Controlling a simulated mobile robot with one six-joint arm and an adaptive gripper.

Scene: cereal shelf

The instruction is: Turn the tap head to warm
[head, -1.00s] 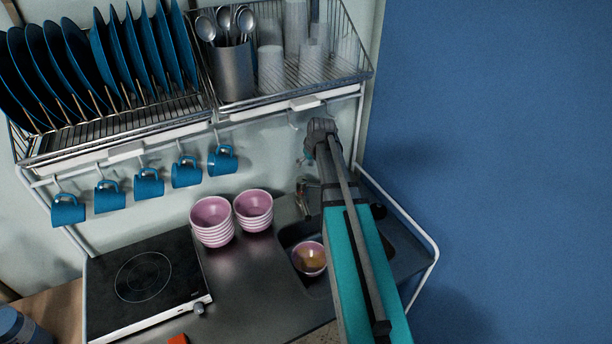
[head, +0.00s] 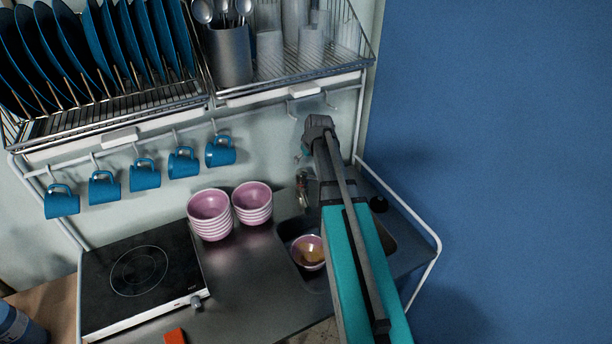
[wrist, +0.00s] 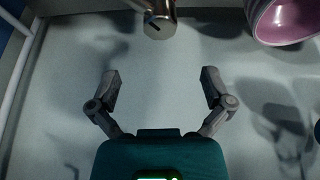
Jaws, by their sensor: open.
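The metal tap shows in the head view (head: 302,188) at the back of the sink, partly hidden beside my arm. In the wrist view its cylindrical metal head (wrist: 159,24) is at the top middle, with a dark slot on its end face. My gripper (wrist: 160,80) is open and empty, its two grey fingers wide apart. The tap head lies beyond the fingertips, roughly in line with the gap between them, and is not touched. In the head view the fingers are mostly hidden behind my arm. I cannot tell the tap head's warm or cold setting.
A bowl (head: 308,254) sits in the sink (head: 290,228). Two stacks of pink bowls (head: 209,216) (head: 252,204) stand left of the tap, and a pink bowl (wrist: 284,20) shows in the wrist view. Blue mugs (head: 145,175) hang below the rack (head: 110,130). A white rail (head: 405,208) bounds the right.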

